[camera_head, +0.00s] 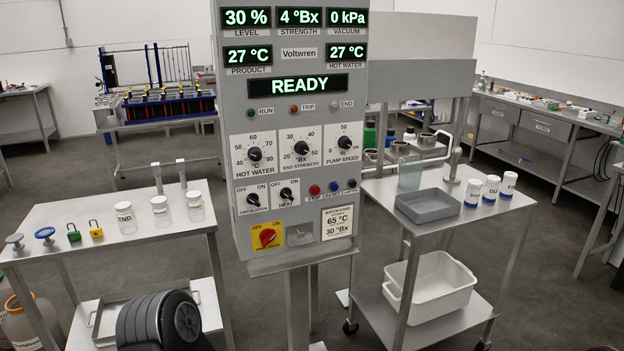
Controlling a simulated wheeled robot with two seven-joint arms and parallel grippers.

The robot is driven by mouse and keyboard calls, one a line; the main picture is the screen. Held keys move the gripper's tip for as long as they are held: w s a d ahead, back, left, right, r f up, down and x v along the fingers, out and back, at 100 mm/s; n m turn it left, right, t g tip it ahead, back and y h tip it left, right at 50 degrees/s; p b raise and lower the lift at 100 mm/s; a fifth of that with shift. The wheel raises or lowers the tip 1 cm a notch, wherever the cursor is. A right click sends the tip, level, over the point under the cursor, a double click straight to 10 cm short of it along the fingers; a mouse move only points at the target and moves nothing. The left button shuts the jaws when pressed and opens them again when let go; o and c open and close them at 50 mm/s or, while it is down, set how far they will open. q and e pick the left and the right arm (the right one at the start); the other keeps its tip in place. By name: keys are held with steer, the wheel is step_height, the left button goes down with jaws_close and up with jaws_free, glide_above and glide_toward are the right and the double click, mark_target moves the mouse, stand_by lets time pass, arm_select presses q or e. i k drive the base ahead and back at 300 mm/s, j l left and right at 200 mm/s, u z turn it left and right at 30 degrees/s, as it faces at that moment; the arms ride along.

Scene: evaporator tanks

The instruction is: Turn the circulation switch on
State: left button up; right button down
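The circulation switch (253,199) is a black rotary knob at the lower left of the grey control panel (240,102). It has OFF and ON marked above it and a CIRCULATION label below. Its pointer looks turned toward the upper left, the OFF side, but it is small. The similar heat switch (286,194) sits just right of it. The display (300,86) reads READY. Neither of my grippers shows in the head view.
A red main switch (267,237) on a yellow plate is below the circulation switch. Three dials (301,147) are above. A left table (75,208) holds bottles and padlocks; a right cart (387,193) holds a grey tray (428,205). Floor shows between them.

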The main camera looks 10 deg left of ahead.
mark_target(252, 198)
steer(key=i+l+z, duration=0.1)
steer(key=i, duration=0.3)
steer(key=i+l, duration=0.1)
steer(key=i, duration=0.35)
steer(key=z, duration=0.05)
